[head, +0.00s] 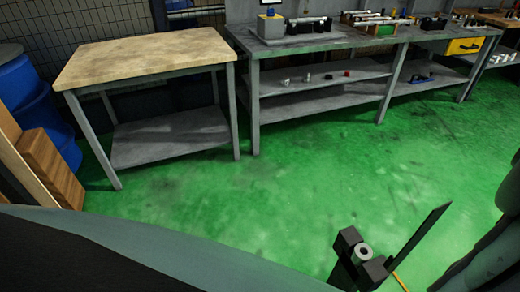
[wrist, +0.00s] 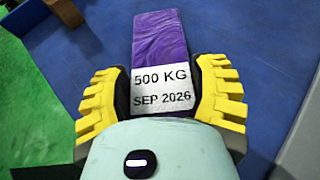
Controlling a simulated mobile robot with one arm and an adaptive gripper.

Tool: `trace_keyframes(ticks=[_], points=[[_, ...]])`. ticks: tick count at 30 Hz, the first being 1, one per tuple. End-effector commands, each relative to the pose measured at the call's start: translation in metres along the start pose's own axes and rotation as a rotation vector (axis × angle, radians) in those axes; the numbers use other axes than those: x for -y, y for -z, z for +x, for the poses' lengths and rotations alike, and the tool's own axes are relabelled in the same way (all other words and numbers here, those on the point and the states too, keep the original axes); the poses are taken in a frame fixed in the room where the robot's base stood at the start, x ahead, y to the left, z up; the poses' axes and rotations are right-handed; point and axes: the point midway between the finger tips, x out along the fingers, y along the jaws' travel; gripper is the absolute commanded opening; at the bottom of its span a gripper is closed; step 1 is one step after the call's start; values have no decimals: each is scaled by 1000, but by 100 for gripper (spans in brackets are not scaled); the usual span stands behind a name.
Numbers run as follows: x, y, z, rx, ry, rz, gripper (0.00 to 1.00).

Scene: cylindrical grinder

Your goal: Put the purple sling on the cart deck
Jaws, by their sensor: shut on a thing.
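The purple sling (wrist: 160,45) shows in the wrist view as a flat purple strip with a white label reading "500 KG SEP 2026". My gripper (wrist: 168,88) has its yellow ribbed fingers on either side of the label end and is shut on the sling. The strip runs away from the gripper toward the top of the picture, over a blue flat surface (wrist: 265,50). I cannot tell whether the sling touches that surface, or whether the surface is the cart deck. The head view shows neither the sling nor my gripper.
In the head view, a wood-topped table (head: 150,58) and a long grey bench (head: 340,42) with small parts stand at the back. Blue drums (head: 30,95) and wooden boards (head: 48,165) are at the left. The green floor (head: 270,195) before the tables is clear.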

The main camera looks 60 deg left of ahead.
Motion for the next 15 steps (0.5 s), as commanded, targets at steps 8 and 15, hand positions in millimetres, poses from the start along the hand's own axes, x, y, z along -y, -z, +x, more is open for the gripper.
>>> trace_keyframes(ticks=[8, 15], points=[[-1, 9, 3, 2, -2, -1, 19], [-1, 12, 4, 0, -2, -1, 69]])
